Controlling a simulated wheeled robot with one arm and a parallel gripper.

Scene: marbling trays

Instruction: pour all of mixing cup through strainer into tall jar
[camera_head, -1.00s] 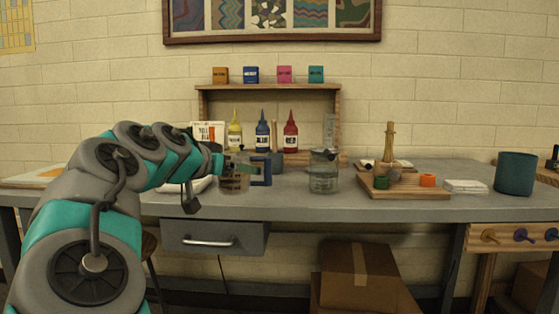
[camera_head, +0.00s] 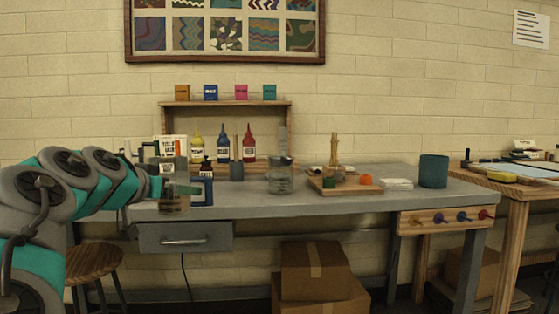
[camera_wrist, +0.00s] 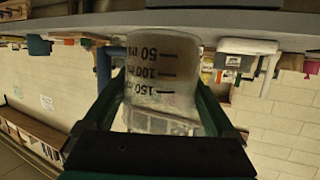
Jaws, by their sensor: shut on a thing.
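My gripper (camera_wrist: 163,88) is shut on a clear mixing cup (camera_wrist: 165,62) with black millilitre marks, one jaw on each side of it. The wrist view is upside down, and the cup looks about upright. In the head view the cup (camera_head: 174,198) is at the left end of the grey table, at the end of my arm. I cannot tell whether it touches the tabletop or how full it is. A glass jar (camera_head: 280,183), likely the tall jar, stands to its right on the table. A dark piece (camera_head: 282,161) sits at its rim; I cannot tell whether it is the strainer.
A blue item (camera_head: 202,190) stands right beside the cup. Paint bottles (camera_head: 222,147) and a wooden shelf (camera_head: 225,103) are behind. A wooden board (camera_head: 350,190) with small pots, white sheets (camera_head: 398,184) and a teal pot (camera_head: 433,171) lie to the right. The table front (camera_head: 240,211) is clear.

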